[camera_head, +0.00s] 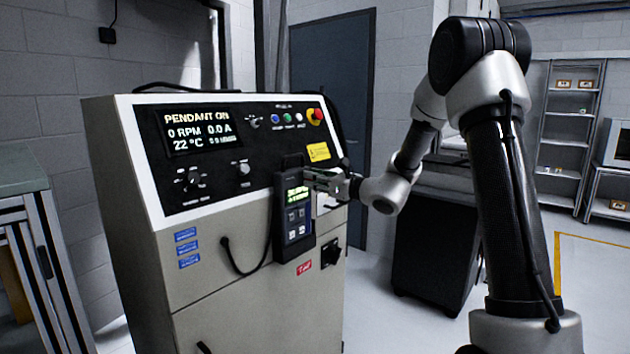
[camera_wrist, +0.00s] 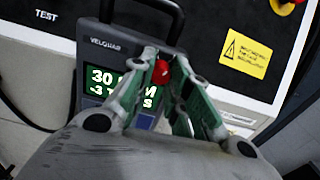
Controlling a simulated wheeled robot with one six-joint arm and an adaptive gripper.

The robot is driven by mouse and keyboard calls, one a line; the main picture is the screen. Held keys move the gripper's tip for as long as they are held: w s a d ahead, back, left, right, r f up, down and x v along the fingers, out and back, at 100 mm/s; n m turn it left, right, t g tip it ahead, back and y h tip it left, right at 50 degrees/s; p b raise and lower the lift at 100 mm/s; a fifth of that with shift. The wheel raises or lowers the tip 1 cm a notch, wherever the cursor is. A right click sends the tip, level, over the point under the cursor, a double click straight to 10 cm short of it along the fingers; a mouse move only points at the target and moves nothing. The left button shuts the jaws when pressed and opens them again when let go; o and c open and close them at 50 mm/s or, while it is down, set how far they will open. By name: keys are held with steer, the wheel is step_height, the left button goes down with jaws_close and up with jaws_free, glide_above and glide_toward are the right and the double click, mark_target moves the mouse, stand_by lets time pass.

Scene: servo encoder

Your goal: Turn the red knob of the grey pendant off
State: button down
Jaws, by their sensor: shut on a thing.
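The grey pendant (camera_head: 292,230) hangs upright on the front of the control cabinet, with a lit green screen and several buttons. It also shows in the wrist view (camera_wrist: 108,42), its screen partly covered by my fingers. Its red knob (camera_wrist: 161,72) is at the upper right of the pendant face, between my fingertips. My gripper (camera_head: 309,178) reaches in from the right at the pendant's upper part, and in the wrist view (camera_wrist: 162,66) its two green-padded fingers are shut on the knob. The fingers hide the knob's sides, so its turn angle cannot be read.
The cabinet (camera_head: 190,270) carries a display (camera_head: 198,136) reading "PENDANT ON", dials, and a red emergency button (camera_head: 315,115) on a yellow base. A yellow warning label (camera_head: 319,152) is above my gripper. A black cable (camera_head: 236,262) loops left of the pendant.

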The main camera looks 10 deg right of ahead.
steer(key=shift+n, duration=5.8)
steer(key=c, duration=1.3)
jaws_free()
steer(key=shift+d, duration=0.1)
steer(key=v, duration=1.2)
